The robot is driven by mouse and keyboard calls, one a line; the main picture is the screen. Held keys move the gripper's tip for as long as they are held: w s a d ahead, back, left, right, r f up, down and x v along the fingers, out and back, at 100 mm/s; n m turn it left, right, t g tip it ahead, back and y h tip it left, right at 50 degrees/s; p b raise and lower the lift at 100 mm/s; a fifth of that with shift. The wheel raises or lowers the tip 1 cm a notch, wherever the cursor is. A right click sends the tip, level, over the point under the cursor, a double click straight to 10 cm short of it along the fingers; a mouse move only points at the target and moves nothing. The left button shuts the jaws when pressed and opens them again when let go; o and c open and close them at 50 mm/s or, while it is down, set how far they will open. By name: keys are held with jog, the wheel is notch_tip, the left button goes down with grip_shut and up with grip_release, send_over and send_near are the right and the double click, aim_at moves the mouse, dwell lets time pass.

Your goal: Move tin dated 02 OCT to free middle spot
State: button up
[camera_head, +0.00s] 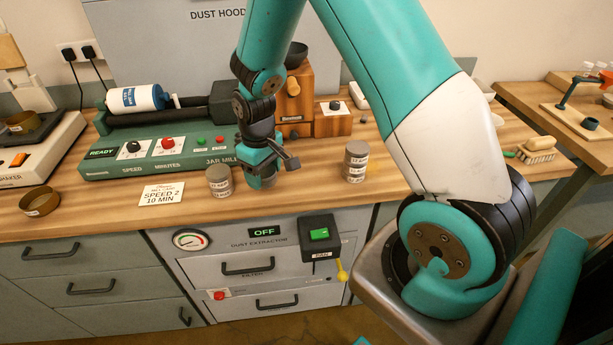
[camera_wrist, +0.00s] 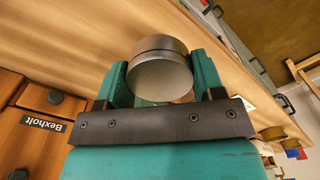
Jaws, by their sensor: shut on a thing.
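My gripper (camera_head: 262,178) is low over the wooden counter, between two stacks of tins. In the wrist view, its teal fingers are closed on a grey round tin (camera_wrist: 160,78), one finger on each side. The date on this tin cannot be read. In the head view the held tin is mostly hidden by the gripper. A short stack of grey tins (camera_head: 219,181) with pale labels stands just left of my gripper. A taller stack of tins (camera_head: 355,161) stands to the right. Their dates are too small to read. I cannot tell whether the held tin touches the counter.
The green jar mill (camera_head: 165,150) stands behind, with a white jar on its rollers. A card (camera_head: 161,194) reading "SPEED 2 10 MIN" lies left of the short stack. A brown dish (camera_head: 40,201) sits far left. Bare counter (camera_head: 315,178) lies between my gripper and the taller stack.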

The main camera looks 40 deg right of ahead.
jog(key=d+r+n+p, duration=0.1)
jog(key=d+r+n, duration=0.2)
jog(key=r+n, duration=0.45)
notch_tip(320, 180, up, 7)
jog(key=n, duration=1)
send_over(289, 182)
notch_tip(289, 182, down, 19)
jog(key=p, duration=0.4)
jog(key=shift+s+f, duration=0.1)
jog(key=shift+f, duration=0.1)
jog(key=shift+f, duration=0.15)
jog(key=o, duration=0.9)
jog(key=shift+o, duration=0.2)
